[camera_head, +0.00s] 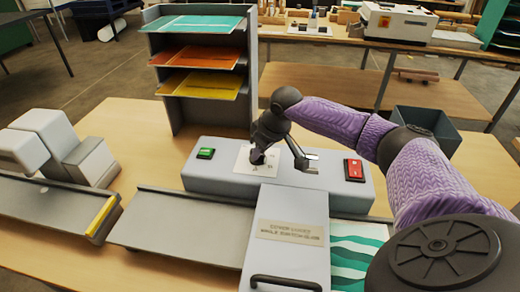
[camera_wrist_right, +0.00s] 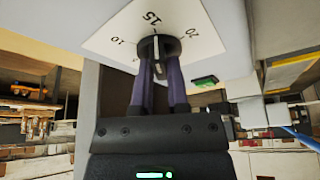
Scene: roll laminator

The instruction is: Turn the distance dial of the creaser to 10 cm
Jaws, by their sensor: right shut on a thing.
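The creaser (camera_head: 205,178) is a grey machine on the wooden table with a white dial plate (camera_head: 243,160) on its top. In the right wrist view the plate (camera_wrist_right: 118,30) shows the numbers 10, 15 and 20. The dark round distance dial (camera_wrist_right: 150,46) sits on it, with a pale line on it. Which number the line marks is hard to tell. My right gripper (camera_head: 258,155) comes down onto the dial. Its two purple fingers (camera_wrist_right: 160,75) are shut on the dial from both sides. My left gripper is not in view.
A green button (camera_head: 205,153) and a red switch (camera_head: 354,170) flank the dial. A grey cover (camera_head: 285,235) with a black handle stands in front. A tray rack (camera_head: 200,55) with coloured sheets stands behind. A dark bin (camera_head: 425,125) is at the right.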

